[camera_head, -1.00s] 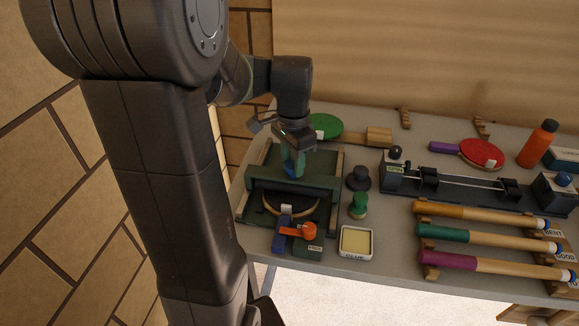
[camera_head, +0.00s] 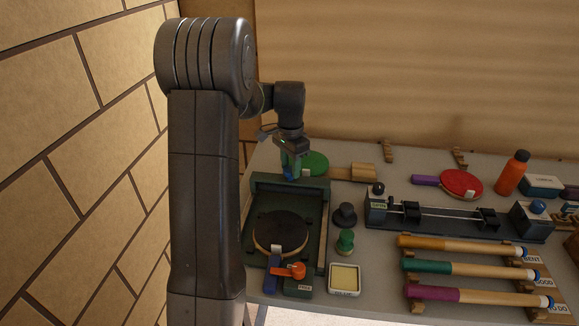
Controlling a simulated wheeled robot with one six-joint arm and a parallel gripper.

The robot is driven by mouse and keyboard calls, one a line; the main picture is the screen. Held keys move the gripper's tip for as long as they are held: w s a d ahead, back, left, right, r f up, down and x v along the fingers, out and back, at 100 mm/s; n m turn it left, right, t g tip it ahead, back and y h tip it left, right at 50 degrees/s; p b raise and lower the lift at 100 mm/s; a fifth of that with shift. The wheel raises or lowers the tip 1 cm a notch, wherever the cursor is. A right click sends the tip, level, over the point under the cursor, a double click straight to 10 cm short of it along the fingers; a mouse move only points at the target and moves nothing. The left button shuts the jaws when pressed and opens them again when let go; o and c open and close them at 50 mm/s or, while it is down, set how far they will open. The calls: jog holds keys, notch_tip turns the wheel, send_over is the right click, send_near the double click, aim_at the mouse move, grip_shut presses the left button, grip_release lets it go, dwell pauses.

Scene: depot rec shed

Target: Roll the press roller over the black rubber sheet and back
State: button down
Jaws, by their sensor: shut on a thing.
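The press roller (camera_head: 305,188), a dark green crossbar carriage, sits at the back end of the press frame (camera_head: 323,235). My gripper (camera_head: 291,160) is above it, shut on its green upright handle. The fingertips are small and partly hidden by the wrist. The black rubber sheet (camera_head: 281,229) is a round black face on a paddle lying flat in the press bed, in front of the roller and apart from it. All of the round face shows.
A dark knob-topped piece (camera_head: 345,215), a green one (camera_head: 345,242) and a tray of yellow glue (camera_head: 344,279) stand right of the press. A green paddle (camera_head: 316,163) lies behind it. A long clamp jig (camera_head: 450,221) and several handled rods are further right.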

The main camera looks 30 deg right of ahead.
jog(key=shift+w+r, duration=0.1)
jog(key=shift+w, duration=0.05)
jog(key=c, duration=0.9)
grip_release()
jog(key=shift+w, duration=0.1)
notch_tip(320, 180, up, 14)
jog(key=shift+b, duration=0.45)
jog(key=shift+f, duration=0.25)
notch_tip(320, 180, down, 14)
jog(key=shift+r+p, duration=0.15)
jog(key=shift+p, duration=0.3)
jog(key=shift+s+a, duration=0.1)
jog(key=shift+s, duration=0.2)
